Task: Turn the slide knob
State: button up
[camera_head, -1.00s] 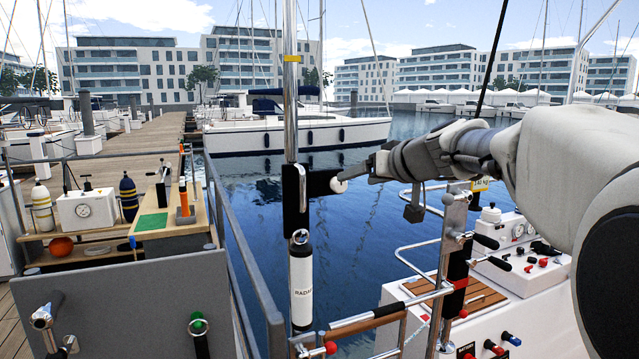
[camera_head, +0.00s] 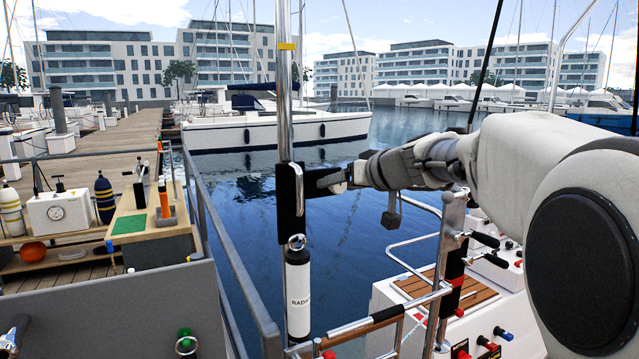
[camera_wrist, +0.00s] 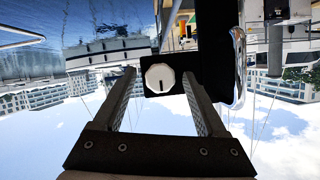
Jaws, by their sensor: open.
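The slide knob is a white faceted disc with a black mark, on the face of a black slide block. In the wrist view the knob (camera_wrist: 160,78) lies between the two fingertips of my open gripper (camera_wrist: 158,72), with a gap on each side. In the head view the black slide block (camera_head: 290,195) sits on a vertical chrome pole, and my gripper (camera_head: 342,180) reaches it from the right. The knob (camera_head: 338,188) shows there only as a small white part, mostly hidden by the fingers. I cannot tell whether the fingers touch it.
A grey railing (camera_head: 230,250) and a workbench (camera_head: 150,240) are at the left. Open water lies behind.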

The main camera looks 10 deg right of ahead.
dwell(0.3)
grip_shut()
jog(key=shift+f+b, duration=0.15)
jog(key=shift+b, duration=0.4)
jog(key=m+y+b, duration=0.1)
jog(key=m+b, duration=0.1)
jog(key=b, duration=0.1)
jog(key=shift+d+f, duration=0.15)
jog(key=m+y+b, duration=0.3)
jog(key=m+b, duration=0.1)
jog(key=shift+w+d+f, duration=0.1)
jog(key=m+y+b, duration=0.1)
jog(key=m+b, duration=0.1)
jog(key=m+y+b, duration=0.1)
jog(key=m, duration=0.1)
jog(key=shift+f+m+t+b, duration=0.1)
jog(key=shift+m+t+b, duration=0.25)
jog(key=shift+m+t, duration=0.05)
jog(key=shift+m+t+y+b, duration=0.4)
jog(key=shift+m+b, duration=0.5)
jog(key=shift+m, duration=0.6)
